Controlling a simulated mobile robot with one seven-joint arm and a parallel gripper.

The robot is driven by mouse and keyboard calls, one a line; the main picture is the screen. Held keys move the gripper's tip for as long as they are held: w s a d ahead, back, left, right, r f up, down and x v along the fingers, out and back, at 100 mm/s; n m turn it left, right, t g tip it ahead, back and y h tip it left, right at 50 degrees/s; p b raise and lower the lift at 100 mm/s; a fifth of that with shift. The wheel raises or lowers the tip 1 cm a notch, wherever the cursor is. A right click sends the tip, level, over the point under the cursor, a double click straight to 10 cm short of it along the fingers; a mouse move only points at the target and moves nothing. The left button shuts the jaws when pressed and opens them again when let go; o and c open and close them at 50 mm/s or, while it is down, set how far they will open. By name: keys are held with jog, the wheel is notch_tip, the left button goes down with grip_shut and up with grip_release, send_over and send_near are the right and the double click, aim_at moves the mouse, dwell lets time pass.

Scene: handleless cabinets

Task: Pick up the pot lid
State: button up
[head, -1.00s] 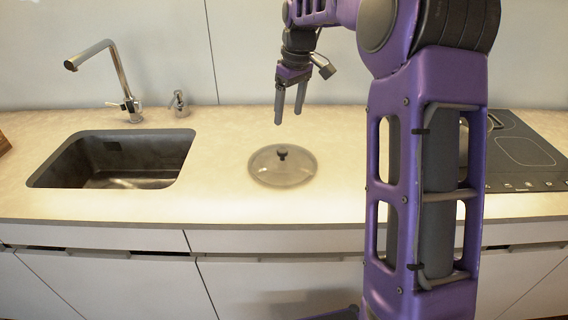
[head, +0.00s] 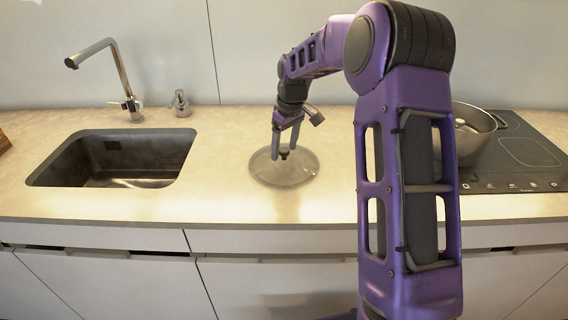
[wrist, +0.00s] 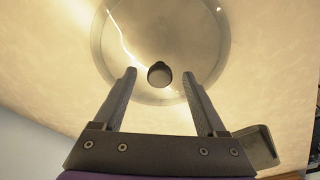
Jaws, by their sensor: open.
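The pot lid (head: 300,172) is a round glass lid with a small dark knob (head: 284,152), lying flat on the counter right of the sink. In the wrist view the lid (wrist: 112,50) fills the top middle, and its knob (wrist: 159,74) shows between and slightly beyond the fingertips. My gripper (head: 284,158) is over the lid, pointing down, with its fingers on either side of the knob in the head view. The gripper (wrist: 160,74) is open and holds nothing. Whether a finger touches the lid or knob I cannot tell.
A sink (head: 110,158) with a faucet (head: 118,80) and a soap dispenser (head: 180,103) is on the left. A metal pot (head: 478,135) stands on the black cooktop (head: 530,155) at right, partly behind my arm. The counter around the lid is clear.

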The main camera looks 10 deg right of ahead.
grip_shut()
dwell(0.3)
jog(key=shift+r, duration=0.1)
dwell(1.0)
